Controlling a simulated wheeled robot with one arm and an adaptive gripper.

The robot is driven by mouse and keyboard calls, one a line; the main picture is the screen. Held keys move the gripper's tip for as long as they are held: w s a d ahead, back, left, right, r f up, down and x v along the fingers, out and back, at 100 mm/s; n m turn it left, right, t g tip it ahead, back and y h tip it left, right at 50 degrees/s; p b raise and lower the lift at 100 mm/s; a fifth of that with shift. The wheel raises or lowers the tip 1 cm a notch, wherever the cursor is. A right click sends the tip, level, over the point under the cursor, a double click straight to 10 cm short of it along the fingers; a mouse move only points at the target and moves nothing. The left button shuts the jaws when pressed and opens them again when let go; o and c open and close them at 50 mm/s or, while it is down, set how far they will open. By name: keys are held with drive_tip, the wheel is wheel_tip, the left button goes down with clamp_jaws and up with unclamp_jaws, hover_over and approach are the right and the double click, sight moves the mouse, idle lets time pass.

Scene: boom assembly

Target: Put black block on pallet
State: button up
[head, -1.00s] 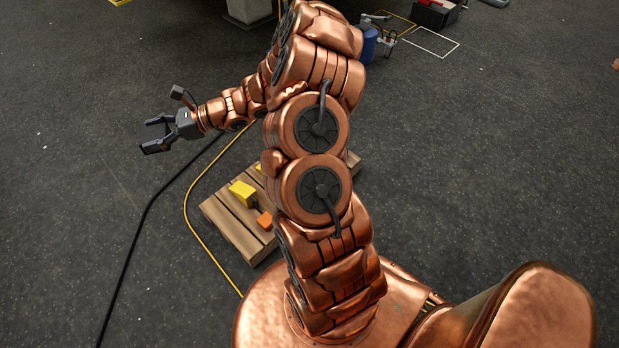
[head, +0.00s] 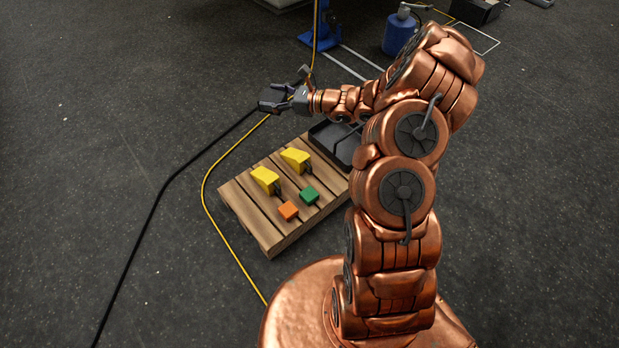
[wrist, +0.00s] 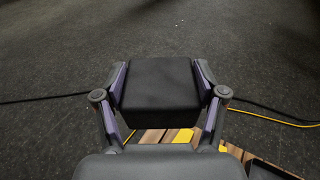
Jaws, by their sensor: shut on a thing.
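My gripper (head: 275,99) is shut on a black block, which fills the space between the fingers in the wrist view. The black block (wrist: 160,84) is dark and boxy, and a finger presses on each side. In the head view the gripper is held beyond the pallet's far edge, and the block is hard to tell from the dark fingers. The wooden pallet (head: 243,210) lies on the floor, and part of it shows below the block in the wrist view (wrist: 180,135). My arm hides the pallet's right side.
On the pallet are two yellow pieces (head: 265,180), (head: 296,160), an orange block (head: 288,211), a green block (head: 309,196) and a black tray (head: 336,142). A black cable (head: 168,187) and a yellow cable (head: 203,190) run along the floor at left. A blue cylinder (head: 398,35) stands behind.

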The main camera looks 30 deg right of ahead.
drive_tip(key=w+d+f+m+t+h+b, duration=0.1)
drive_tip(key=d+f+b, duration=0.4)
drive_tip(key=f, duration=0.5)
drive_tip(key=w+d+f+m+t+h+b, duration=0.1)
drive_tip(key=d+f+h+b, duration=0.15)
drive_tip(key=f+b, duration=0.55)
drive_tip(key=w+d+f+m+t+h+b, duration=0.15)
drive_tip(key=d+f+b, duration=0.35)
drive_tip(key=f, duration=0.6)
drive_tip(key=m+h+b, duration=0.3)
drive_tip(key=b, duration=1.1)
hover_over(328, 184)
wheel_tip(328, 184, down, 21)
drive_tip(key=shift+t, duration=0.45)
drive_tip(key=shift+f+b, duration=2.2)
drive_tip(key=shift+f, duration=2.65)
drive_tip(key=shift+f, duration=0.15)
drive_tip(key=o, duration=1.3)
drive_tip(key=shift+d, duration=0.1)
